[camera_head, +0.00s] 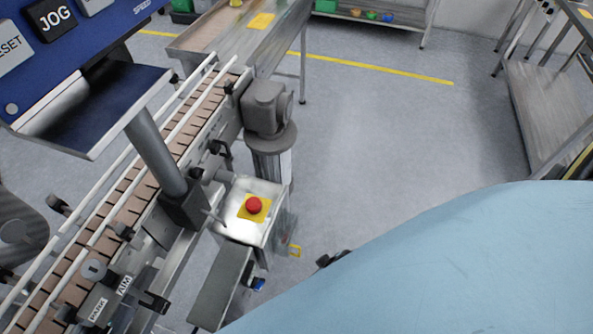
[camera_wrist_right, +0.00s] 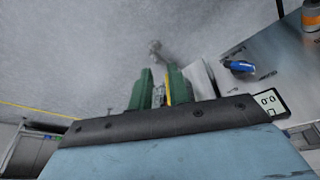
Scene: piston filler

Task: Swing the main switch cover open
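No main switch cover can be clearly identified. A steel box (camera_head: 245,226) with a red button (camera_head: 254,205) on a yellow plate stands beside the conveyor in the head view. A small yellow frame (camera_head: 295,251) shows at its right side, and a blue knob (camera_head: 258,284) sits lower down. In the right wrist view, a blue handle (camera_wrist_right: 240,66) lies against a steel panel (camera_wrist_right: 262,58), right of my right gripper. My right gripper (camera_wrist_right: 160,88) has its green fingers apart, with floor beyond them and nothing clearly held. My left gripper is not in view.
The conveyor (camera_head: 130,205) runs diagonally at left, under a blue control panel (camera_head: 90,45). A small display (camera_wrist_right: 268,103) shows near my right wrist. Steel tables stand at the back (camera_head: 265,40) and right (camera_head: 548,100). The floor between them is clear.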

